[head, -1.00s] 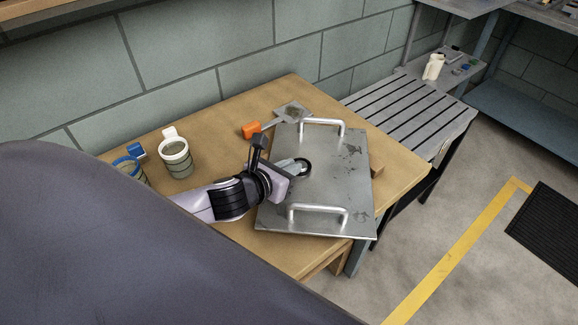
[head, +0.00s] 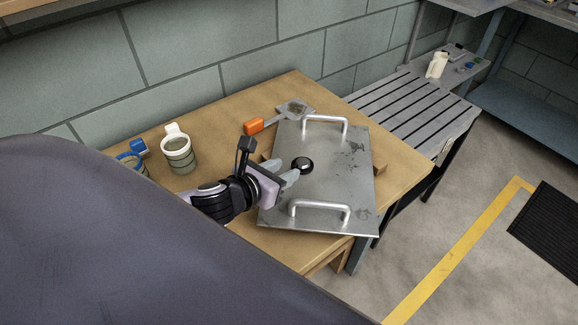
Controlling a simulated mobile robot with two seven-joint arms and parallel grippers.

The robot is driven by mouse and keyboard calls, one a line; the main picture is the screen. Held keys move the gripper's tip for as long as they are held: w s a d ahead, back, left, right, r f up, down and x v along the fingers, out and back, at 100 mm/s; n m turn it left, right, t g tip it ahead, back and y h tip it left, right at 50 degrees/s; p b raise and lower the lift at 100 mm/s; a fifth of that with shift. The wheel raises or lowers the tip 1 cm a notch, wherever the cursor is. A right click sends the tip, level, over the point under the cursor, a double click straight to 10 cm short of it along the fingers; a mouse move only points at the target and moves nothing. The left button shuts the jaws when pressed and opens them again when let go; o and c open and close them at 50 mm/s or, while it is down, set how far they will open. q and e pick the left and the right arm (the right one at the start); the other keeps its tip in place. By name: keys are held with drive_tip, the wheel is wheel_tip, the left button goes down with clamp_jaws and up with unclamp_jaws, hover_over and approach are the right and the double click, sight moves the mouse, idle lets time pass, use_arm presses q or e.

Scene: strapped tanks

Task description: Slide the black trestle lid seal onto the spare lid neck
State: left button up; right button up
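The spare lid is a grey metal plate (head: 335,185) with two bar handles, lying on the wooden table. The black seal (head: 303,164) is a small dark ring at the lid's neck, near the middle of the plate. It looks seated around the neck, but the neck itself is mostly hidden and the exact fit is too small to tell. My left gripper (head: 293,174) is just left of the seal, its two pale fingers apart with nothing visible between them. The fingertips look close to the seal but off it. My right gripper is not in view.
A white-and-green strapped tank (head: 178,154) and a blue-topped one (head: 131,161) stand at the table's left. A slatted bench (head: 410,110) adjoins the table at right.

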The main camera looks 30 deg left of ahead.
use_arm(q)
drive_tip(key=shift+v, duration=1.6)
